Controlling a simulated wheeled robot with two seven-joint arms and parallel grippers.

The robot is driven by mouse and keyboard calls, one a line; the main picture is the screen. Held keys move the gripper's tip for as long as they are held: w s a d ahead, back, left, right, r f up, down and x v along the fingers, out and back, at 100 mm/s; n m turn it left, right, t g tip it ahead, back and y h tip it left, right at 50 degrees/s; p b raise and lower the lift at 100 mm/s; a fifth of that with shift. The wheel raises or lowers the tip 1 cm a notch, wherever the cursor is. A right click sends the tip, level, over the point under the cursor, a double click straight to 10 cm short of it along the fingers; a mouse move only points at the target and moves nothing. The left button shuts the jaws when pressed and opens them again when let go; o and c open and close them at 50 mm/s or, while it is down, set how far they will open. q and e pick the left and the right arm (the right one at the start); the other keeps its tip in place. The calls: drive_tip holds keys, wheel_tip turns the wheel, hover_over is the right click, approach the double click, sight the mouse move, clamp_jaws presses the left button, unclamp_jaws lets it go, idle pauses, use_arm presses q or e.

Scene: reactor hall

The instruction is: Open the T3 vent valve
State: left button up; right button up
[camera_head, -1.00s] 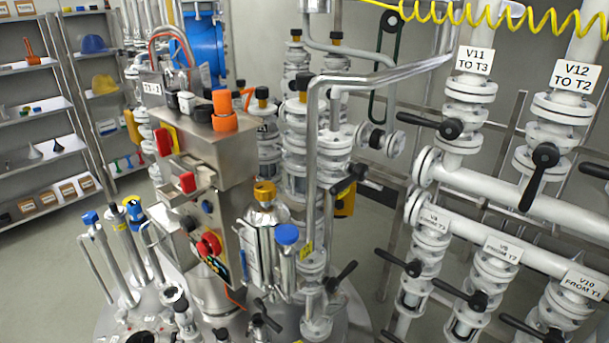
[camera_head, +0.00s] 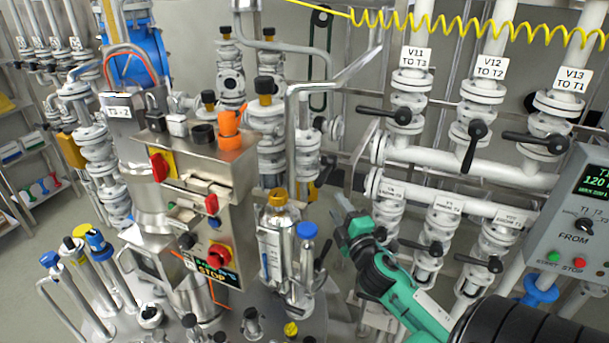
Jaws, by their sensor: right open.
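My right gripper (camera_head: 340,212) is at the end of a teal arm that comes in from the lower right. It is open and empty, its fingers pointing up and left. In the picture it lies between the steel vessel's fittings and the lower white valves, apart from any handle. No label that I can read says vent, so I cannot tell which valve is the T3 vent valve. The nearest readable labels are a T3 tag (camera_head: 117,112) on the steel equipment and the V11 TO T3 sign (camera_head: 411,65), above a valve with a black lever (camera_head: 392,114). My left gripper is not in view.
A steel control box (camera_head: 190,175) with a red knob (camera_head: 219,257) stands left of centre. A blue-capped tube (camera_head: 307,231) is left of my gripper. Valves V12 and V13, white pipes and a grey FROM panel (camera_head: 583,215) fill the right. A yellow coiled hose (camera_head: 450,28) hangs above.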

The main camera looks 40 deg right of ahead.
sight(321, 174)
drive_tip(key=p+x, duration=0.4)
drive_tip(key=x, duration=0.8)
drive_tip(key=shift+w+d, duration=0.2)
drive_tip(key=shift+d, duration=0.05)
drive_tip(key=shift+w+d, duration=0.15)
drive_tip(key=shift+w, duration=0.4)
drive_tip(key=shift+c, duration=0.4)
clamp_jaws()
